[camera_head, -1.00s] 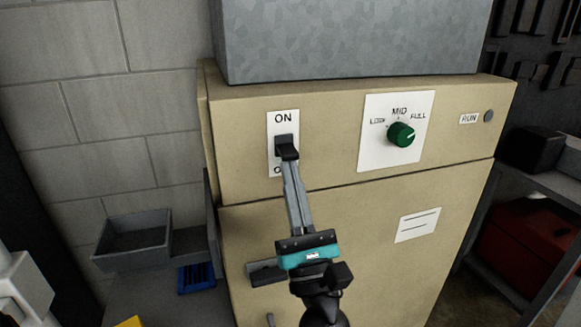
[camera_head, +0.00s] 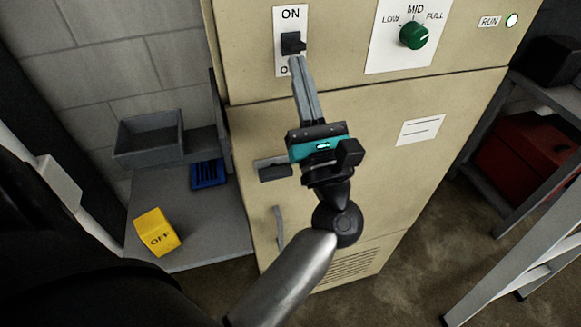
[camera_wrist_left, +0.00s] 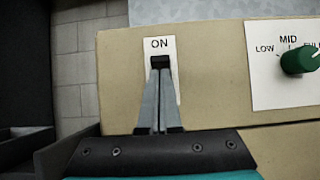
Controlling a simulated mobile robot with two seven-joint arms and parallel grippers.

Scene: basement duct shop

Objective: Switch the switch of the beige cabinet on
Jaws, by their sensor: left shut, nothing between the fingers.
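The beige cabinet (camera_head: 330,130) stands in front of me. Its black switch (camera_head: 292,43) sits on a white plate, close under the ON label; the lower label is mostly hidden behind my gripper. The round RUN lamp (camera_head: 512,20) at the upper right glows white with a green rim. My left gripper (camera_head: 296,64) is shut and empty, its fingertips just below the switch lever. In the left wrist view the fingertips (camera_wrist_left: 160,74) are right under the black lever (camera_wrist_left: 160,62); I cannot tell whether they touch it. My right gripper is not in view.
A green knob (camera_head: 414,35) is on the cabinet's front, right of the switch. A rack with a red box (camera_head: 525,150) stands right.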

